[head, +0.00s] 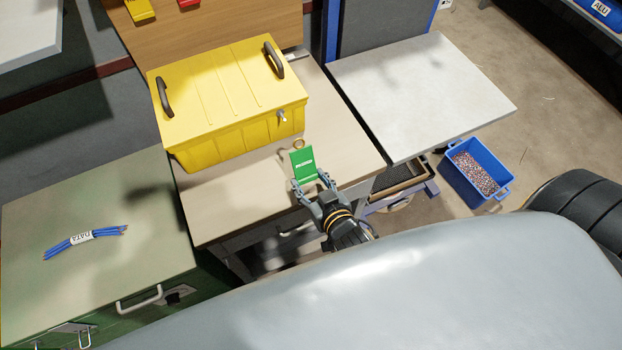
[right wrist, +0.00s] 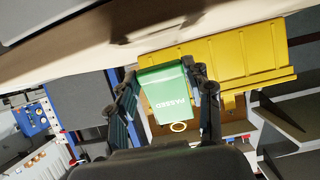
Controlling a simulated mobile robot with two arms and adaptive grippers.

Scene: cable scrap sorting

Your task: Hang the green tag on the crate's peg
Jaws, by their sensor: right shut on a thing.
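The green tag (head: 303,166) has white lettering and a ring (head: 298,143) at its far end. My right gripper (head: 314,186) is shut on the near end of the tag and holds it in front of the crate. The tag also shows between the fingers in the right wrist view (right wrist: 168,92), with its ring (right wrist: 178,127) below. The yellow crate (head: 215,141) stands on a beige table, with dark handles on its lid. Its small light peg (head: 282,117) sticks out of the front face, toward the right. The ring is apart from the peg. My left gripper is not in view.
The beige table (head: 230,213) is clear in front of the crate. A pale grey table (head: 425,90) stands to the right, bare. A blue bin (head: 474,176) of scrap is on the floor. Labelled blue cables (head: 84,240) lie on the green bench (head: 120,190) at left.

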